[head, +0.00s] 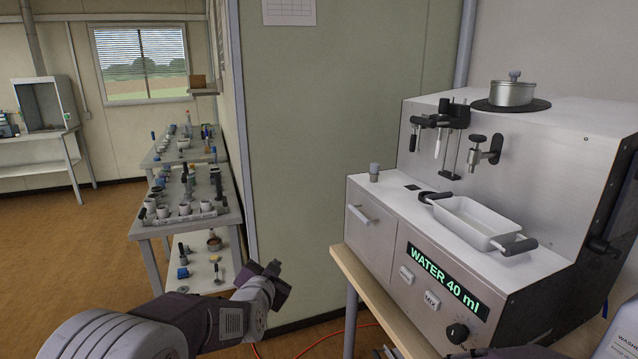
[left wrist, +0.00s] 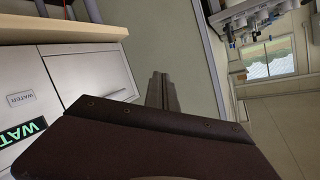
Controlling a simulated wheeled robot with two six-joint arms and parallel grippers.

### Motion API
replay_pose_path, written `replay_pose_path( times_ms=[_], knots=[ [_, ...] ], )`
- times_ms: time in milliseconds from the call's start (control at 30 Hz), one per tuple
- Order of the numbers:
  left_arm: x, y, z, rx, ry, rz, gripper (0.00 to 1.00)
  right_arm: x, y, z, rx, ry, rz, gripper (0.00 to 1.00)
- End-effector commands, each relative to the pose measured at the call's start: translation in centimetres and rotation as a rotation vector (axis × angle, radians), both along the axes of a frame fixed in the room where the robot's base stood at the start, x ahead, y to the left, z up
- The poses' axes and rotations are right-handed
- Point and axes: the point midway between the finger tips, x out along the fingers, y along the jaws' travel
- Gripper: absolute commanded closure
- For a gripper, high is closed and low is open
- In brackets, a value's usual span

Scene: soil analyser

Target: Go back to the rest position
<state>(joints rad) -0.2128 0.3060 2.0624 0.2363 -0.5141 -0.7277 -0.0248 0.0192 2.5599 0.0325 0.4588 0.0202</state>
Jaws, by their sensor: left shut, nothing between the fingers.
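My left gripper (head: 272,272) is in the lower middle of the head view, in front of the green wall panel and left of the soil analyser (head: 375,230). It is shut and empty, apart from everything around it. In the left wrist view its closed fingers (left wrist: 160,88) point at the plain panel, with nothing between them. The analyser's display (head: 443,282) reads "WATER 40 ml". A white tray (head: 470,222) with black handles sits on the analyser, and a lidded metal pot (head: 511,92) stands on top. I cannot make out my right gripper.
The analyser stands on a wooden-edged table (head: 361,283). Left of the panel (head: 340,130), a bench (head: 147,225) holds several tools and cups. An orange cable (head: 325,340) lies on the floor. A white labelled bottle (head: 617,335) is at the lower right. The brown floor (head: 60,260) at left is clear.

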Motion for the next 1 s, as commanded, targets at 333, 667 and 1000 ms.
replay_pose_path(
  times_ms=[333, 667, 1000],
  knots=[
    [-20.8, 7.8, -14.5, -0.244, 0.783, 0.285, 1.00, 0.0, 0.0, 0.0, 0.000, 0.000, 0.000, 1.00],
    [-31.7, 8.0, -13.9, -0.353, 1.169, 0.546, 1.00, 0.0, 0.0, 4.8, 0.000, 0.000, 0.000, 1.00],
    [-31.6, 7.9, -2.9, -0.352, 1.168, 0.544, 1.00, 0.0, 0.0, 15.7, 0.000, 0.000, 0.000, 1.00]
  ],
)
